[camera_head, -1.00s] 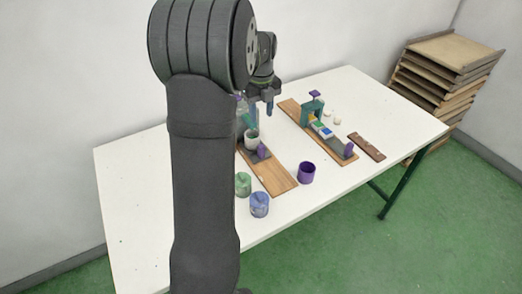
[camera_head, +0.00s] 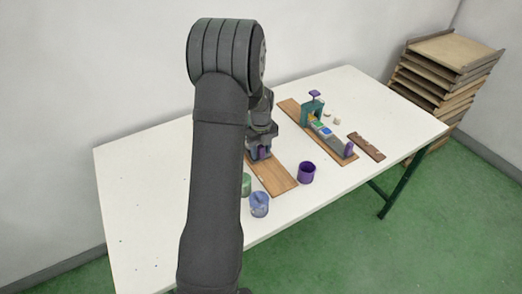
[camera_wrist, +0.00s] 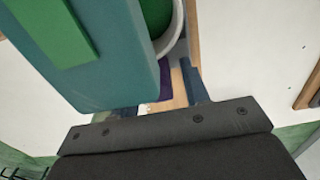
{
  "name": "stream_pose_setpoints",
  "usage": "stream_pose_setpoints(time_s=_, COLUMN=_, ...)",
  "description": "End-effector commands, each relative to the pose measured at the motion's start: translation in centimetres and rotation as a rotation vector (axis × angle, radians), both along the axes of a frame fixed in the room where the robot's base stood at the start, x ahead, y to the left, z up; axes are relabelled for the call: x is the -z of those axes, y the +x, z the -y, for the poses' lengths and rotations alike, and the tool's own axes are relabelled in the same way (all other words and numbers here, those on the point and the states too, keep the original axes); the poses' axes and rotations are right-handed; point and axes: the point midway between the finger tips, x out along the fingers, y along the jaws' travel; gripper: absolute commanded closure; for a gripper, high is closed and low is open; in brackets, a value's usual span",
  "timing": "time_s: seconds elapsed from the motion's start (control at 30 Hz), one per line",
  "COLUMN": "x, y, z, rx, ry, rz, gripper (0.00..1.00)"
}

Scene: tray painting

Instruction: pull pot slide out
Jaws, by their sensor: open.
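The near wooden board (camera_head: 275,177) lies lengthwise on the table. The purple handle (camera_head: 263,152) of its slide shows at my gripper (camera_head: 259,155). In the wrist view, my gripper (camera_wrist: 162,98) is open, and the purple handle (camera_wrist: 165,82) appears between its fingers; contact cannot be told. A pale round pot (camera_wrist: 172,42) with green inside stands just beyond it. A teal block (camera_wrist: 95,50) with a green panel fills the upper left and partly hides the pot. In the head view my arm hides the pot and most of the slide.
A second board (camera_head: 340,156) carries a teal arch (camera_head: 311,108), coloured blocks and another purple handle. A dark brown holed strip (camera_head: 366,146) lies right of it. A purple cup (camera_head: 306,172), a blue pot (camera_head: 259,205) and a green pot (camera_head: 246,184) stand near the front.

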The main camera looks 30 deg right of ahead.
Motion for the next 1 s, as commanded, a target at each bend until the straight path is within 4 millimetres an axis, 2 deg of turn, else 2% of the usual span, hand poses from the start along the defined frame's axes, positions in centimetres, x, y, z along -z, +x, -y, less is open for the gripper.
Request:
stream_pose_setpoints(time_s=0.3, x=0.4, y=0.0, z=0.0, rx=0.0, ry=0.0, rz=0.0, gripper=0.58)
stream_pose_setpoints(time_s=0.33, x=0.4, y=0.0, z=0.0, rx=0.0, ry=0.0, rz=0.0, gripper=0.6)
stream_pose_setpoints(time_s=0.53, x=0.4, y=0.0, z=0.0, rx=0.0, ry=0.0, rz=0.0, gripper=0.99)
stream_pose_setpoints(time_s=0.73, x=0.3, y=-0.2, z=0.0, rx=0.0, ry=0.0, rz=0.0, gripper=1.0)
stream_pose_setpoints(time_s=0.87, x=0.3, y=-2.1, z=0.1, rx=0.003, ry=0.0, rz=0.0, gripper=1.0)
stream_pose_setpoints(time_s=1.0, x=0.3, y=-6.2, z=0.1, rx=0.006, ry=0.0, rz=-0.001, gripper=1.0)
